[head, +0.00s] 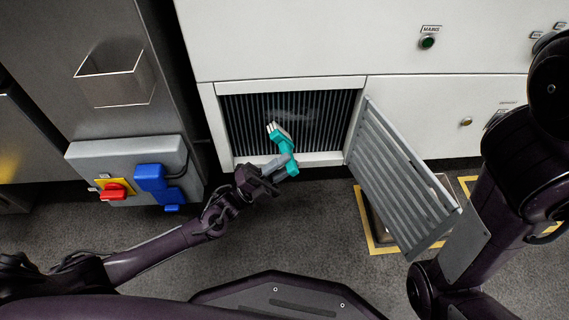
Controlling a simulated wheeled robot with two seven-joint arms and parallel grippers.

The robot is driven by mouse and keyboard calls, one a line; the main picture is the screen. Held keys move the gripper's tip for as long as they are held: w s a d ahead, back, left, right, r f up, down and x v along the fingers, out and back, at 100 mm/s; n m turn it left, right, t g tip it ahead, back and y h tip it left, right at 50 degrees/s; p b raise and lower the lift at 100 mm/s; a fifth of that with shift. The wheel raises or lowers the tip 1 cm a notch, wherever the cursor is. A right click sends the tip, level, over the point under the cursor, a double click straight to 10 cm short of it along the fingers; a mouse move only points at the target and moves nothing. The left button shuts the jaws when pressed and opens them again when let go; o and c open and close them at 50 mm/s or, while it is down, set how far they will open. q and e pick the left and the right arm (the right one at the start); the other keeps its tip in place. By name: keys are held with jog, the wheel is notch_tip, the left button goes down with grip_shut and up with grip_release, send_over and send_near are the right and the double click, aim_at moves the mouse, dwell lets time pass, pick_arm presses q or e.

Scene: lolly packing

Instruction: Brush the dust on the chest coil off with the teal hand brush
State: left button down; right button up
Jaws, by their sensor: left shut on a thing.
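The coil (335,121) is a panel of dark upright fins inside a white-framed opening low in the white cabinet. A pale grey smear of dust (293,113) shows on its upper middle. The teal hand brush (284,145) has pale bristles at its upper end. Its head overlaps the lower middle of the fins, below the dust; I cannot tell whether the bristles touch them. My left gripper (270,178) is shut on the brush's handle, just in front of the opening's lower edge. My right arm shows at the right, but its gripper is not in view.
A slatted grey grille door (397,170) stands open at the opening's right. Behind it is a floor plate (379,219) edged in yellow. At left are a grey switch box (128,169) with a red knob and blue plug, and an empty bin (115,87). Grey floor lies in front.

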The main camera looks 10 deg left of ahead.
pick_arm(q)
jog(key=shift+a, duration=0.1)
jog(key=shift+s+a, duration=0.15)
jog(key=shift+a, duration=0.45)
jog(key=shift+s+a, duration=0.15)
jog(key=shift+a, duration=0.4)
jog(key=shift+s+a+p, duration=0.2)
jog(key=shift+a, duration=0.4)
jog(key=shift+s+a+p, duration=0.15)
jog(key=shift+a, duration=0.45)
jog(key=shift+r, duration=0.15)
jog(key=shift+a+r+p, duration=0.1)
jog(key=shift+r+p, duration=0.45)
jog(key=shift+p, duration=0.05)
